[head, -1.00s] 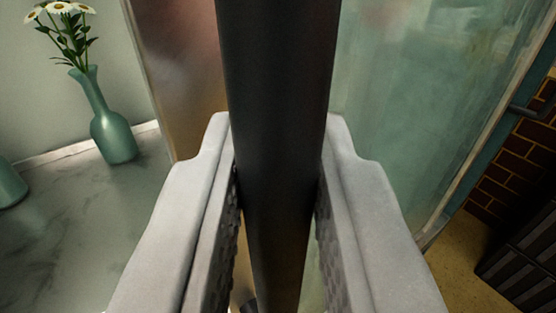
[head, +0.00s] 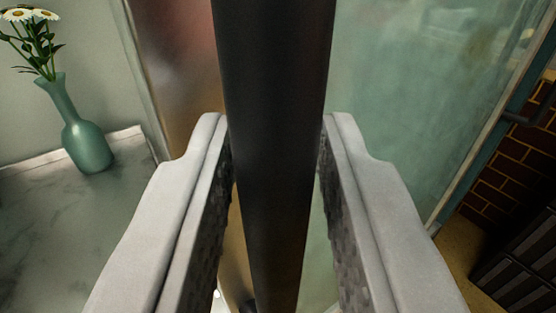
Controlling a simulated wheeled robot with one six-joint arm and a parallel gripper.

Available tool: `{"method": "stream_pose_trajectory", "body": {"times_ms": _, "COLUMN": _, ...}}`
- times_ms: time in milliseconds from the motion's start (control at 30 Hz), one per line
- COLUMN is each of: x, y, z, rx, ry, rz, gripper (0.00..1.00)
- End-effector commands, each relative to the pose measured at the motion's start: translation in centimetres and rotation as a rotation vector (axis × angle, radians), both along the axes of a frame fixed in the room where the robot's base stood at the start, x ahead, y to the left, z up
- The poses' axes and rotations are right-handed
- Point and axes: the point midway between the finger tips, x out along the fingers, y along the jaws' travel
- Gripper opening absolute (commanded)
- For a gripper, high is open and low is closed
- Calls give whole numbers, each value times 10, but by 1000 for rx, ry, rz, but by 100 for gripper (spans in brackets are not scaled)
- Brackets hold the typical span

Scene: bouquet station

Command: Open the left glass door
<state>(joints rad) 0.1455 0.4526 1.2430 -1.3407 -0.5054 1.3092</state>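A thick dark handle bar (head: 275,130) runs from top to bottom through the middle of the view. My gripper (head: 275,135) has one finger on each side of the bar. Narrow gaps show between the bar and both finger pads, so the gripper is open around it and not clamped. A greenish glass door (head: 420,100) fills the space behind and right of the bar, with a pale frame edge at its far right. How the bar joins the door is hidden.
A green vase (head: 85,140) with white daisies (head: 30,20) stands on a grey marble counter (head: 60,230) at left. A brownish reflective panel (head: 180,70) stands left of the bar.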

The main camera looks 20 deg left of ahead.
Motion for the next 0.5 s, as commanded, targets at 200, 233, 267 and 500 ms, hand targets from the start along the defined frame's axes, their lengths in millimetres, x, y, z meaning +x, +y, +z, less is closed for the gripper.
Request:
{"method": "stream_pose_trajectory", "body": {"times_ms": 200, "x": 0, "y": 0, "z": 0, "rx": 0, "ry": 0, "rz": 0, "gripper": 24}}
{"method": "stream_pose_trajectory", "body": {"times_ms": 233, "x": 0, "y": 0, "z": 0, "rx": 0, "ry": 0, "rz": 0, "gripper": 24}}
{"method": "stream_pose_trajectory", "body": {"times_ms": 267, "x": 0, "y": 0, "z": 0, "rx": 0, "ry": 0, "rz": 0, "gripper": 24}}
{"method": "stream_pose_trajectory", "body": {"times_ms": 500, "x": -1, "y": 0, "z": 0, "rx": 0, "ry": 0, "rz": 0, "gripper": 24}}
